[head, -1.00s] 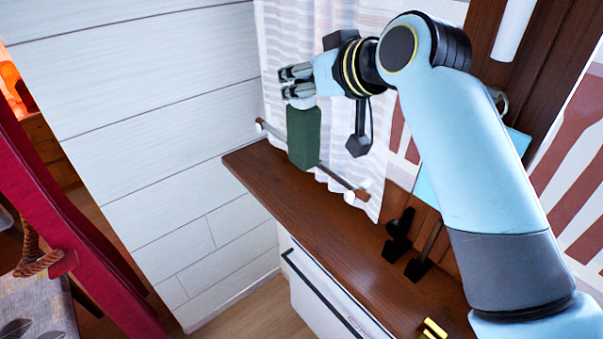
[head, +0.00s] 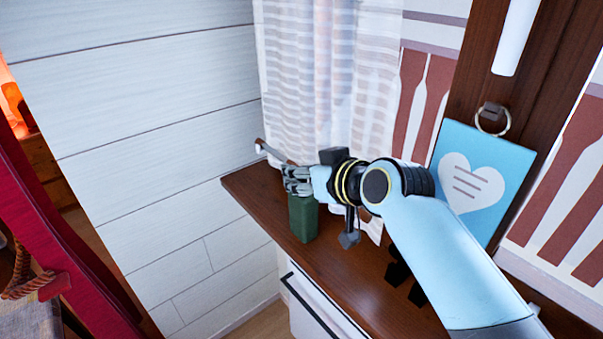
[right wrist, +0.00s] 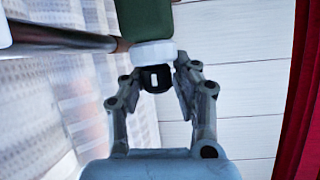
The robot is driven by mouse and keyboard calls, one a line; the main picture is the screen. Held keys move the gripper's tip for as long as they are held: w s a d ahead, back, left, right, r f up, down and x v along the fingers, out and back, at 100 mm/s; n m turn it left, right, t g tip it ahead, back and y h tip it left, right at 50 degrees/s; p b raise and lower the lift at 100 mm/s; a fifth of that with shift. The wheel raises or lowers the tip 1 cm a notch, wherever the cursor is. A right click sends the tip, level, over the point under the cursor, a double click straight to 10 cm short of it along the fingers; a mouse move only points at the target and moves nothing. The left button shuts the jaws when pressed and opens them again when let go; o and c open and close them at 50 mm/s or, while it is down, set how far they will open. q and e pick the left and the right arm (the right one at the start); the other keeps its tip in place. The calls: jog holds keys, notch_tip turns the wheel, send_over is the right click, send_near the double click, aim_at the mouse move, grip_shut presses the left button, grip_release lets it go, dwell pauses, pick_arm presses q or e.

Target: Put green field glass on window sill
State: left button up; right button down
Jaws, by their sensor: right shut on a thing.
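The green field glass (head: 303,218) is a dark green upright body over the brown wooden window sill (head: 255,193). In the right wrist view its green body (right wrist: 146,18) has a white collar and a black end between my fingers. My right gripper (head: 298,184) is shut on its upper end. The glass's lower end shows against the sill board; I cannot tell whether it touches. My left gripper is not in view.
A sheer curtain (head: 310,80) and a rod (head: 270,152) are behind the glass. A blue heart plaque (head: 468,185) stands at the right. Black objects (head: 400,275) are on the sill, partly behind my arm. A white panelled wall (head: 150,130) is at left.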

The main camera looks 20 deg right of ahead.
jog(key=c, duration=1)
grip_release()
jog(key=shift+f, duration=0.1)
jog(key=shift+s, duration=0.1)
jog(key=v, duration=1.2)
jog(key=shift+p, duration=0.45)
jog(key=shift+a, duration=0.1)
